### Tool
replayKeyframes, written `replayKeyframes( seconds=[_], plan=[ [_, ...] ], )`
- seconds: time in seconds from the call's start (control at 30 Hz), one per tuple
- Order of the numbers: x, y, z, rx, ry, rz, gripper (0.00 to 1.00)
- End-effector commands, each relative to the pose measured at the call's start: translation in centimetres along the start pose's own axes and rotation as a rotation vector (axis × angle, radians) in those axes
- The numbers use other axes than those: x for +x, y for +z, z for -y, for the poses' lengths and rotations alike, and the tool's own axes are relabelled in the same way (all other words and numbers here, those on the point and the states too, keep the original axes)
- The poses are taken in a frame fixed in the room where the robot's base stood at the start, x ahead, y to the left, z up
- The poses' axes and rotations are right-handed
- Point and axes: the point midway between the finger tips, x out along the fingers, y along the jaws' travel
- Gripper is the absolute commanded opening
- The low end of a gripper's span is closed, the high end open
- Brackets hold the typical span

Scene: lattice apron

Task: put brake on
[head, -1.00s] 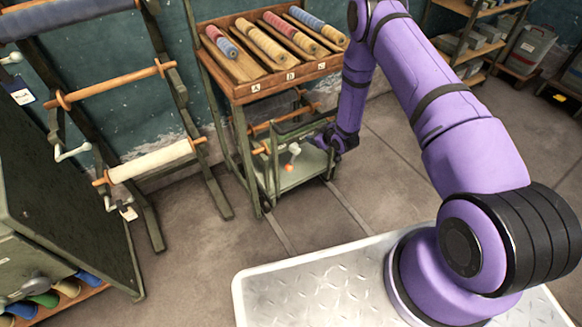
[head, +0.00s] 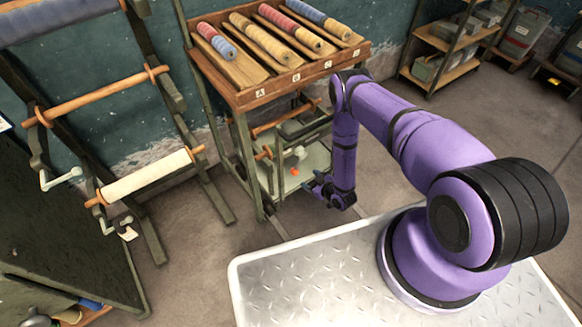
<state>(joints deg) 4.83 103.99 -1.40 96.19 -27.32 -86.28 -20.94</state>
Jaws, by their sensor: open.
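A small orange knob (head: 295,172) shows low on the green wheeled cart (head: 318,158), which stands under the wooden bobbin rack. It may be the brake's handle, but it is too small to tell, and I cannot make out whether the brake is on. My gripper (head: 312,187) is open and empty, low at the cart's near right side. It is just right of and below the orange knob in the picture, apart from it. My purple forearm hides the cart's right side.
The wooden rack (head: 270,92) with several striped bobbins stands over the cart. Roller frames (head: 150,175) stand at the left. A metal tread-plate platform (head: 300,275) lies in front. Shelves (head: 440,62) stand at the back right. Floor between is clear.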

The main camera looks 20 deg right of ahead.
Motion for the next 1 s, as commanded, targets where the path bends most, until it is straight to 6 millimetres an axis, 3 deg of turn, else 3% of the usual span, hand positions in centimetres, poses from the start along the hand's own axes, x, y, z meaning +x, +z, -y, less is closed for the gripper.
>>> replayKeyframes(
  seconds=[0.17, 0.7, 1.0],
  plan=[
    [0.8, 0.3, 0.2, 0.000, -0.001, -0.005, 0.67],
    [9.3, 0.2, 0.2, 0.000, 0.000, -0.005, 0.67],
    [10.7, 0.2, 0.2, 0.001, 0.000, -0.002, 0.67]
  ],
)
